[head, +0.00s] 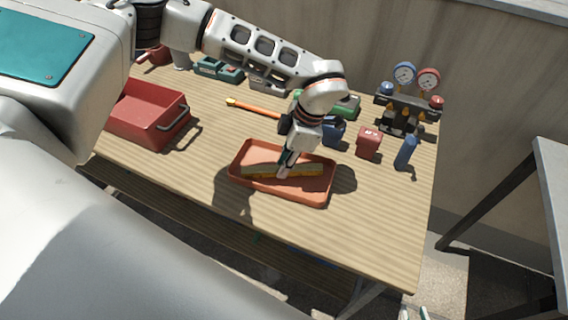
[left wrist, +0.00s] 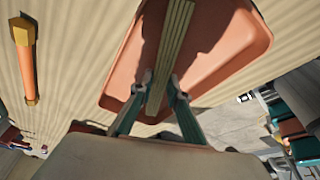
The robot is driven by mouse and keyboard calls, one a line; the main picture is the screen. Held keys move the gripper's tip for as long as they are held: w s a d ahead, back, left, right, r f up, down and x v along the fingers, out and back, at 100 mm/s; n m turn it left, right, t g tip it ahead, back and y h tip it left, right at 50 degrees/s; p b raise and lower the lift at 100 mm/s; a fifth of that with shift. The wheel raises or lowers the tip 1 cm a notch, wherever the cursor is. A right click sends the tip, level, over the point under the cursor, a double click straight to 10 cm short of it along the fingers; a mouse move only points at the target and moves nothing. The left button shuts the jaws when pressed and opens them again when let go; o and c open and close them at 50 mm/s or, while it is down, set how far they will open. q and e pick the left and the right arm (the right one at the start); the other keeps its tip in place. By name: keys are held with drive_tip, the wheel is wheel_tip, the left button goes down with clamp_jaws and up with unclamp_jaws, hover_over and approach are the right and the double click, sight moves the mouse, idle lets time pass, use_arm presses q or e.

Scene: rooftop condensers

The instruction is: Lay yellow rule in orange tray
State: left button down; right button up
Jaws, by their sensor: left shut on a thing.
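The yellow rule (head: 308,171) is a long thin bar lying lengthwise inside the orange tray (head: 310,198). Whether the rule touches the tray floor is hard to tell. Two small tips of my right gripper (head: 416,312) show at the bottom edge of the head view, apart and with nothing between them.
A red bin (head: 148,118) stands at the left. An orange-handled tool (head: 255,107) lies behind the tray. A red block (head: 368,142), a blue block (head: 405,152) and a gauge set (head: 405,100) stand at the right. The bench front right of the tray is clear.

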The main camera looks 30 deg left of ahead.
use_arm(q)
drive_tip(key=c, duration=1.9)
unclamp_jaws()
drive_tip(key=shift+f, duration=0.1)
use_arm(e)
drive_tip(key=shift+f, duration=0.15)
drive_tip(key=shift+s+f, duration=0.1)
use_arm(q)
drive_tip(key=v, duration=1.2)
drive_tip(key=shift+p, duration=0.4)
use_arm(e)
drive_tip(key=shift+s+a+r, duration=0.1)
drive_tip(key=shift+s+r, duration=0.05)
drive_tip(key=shift+r, duration=0.15)
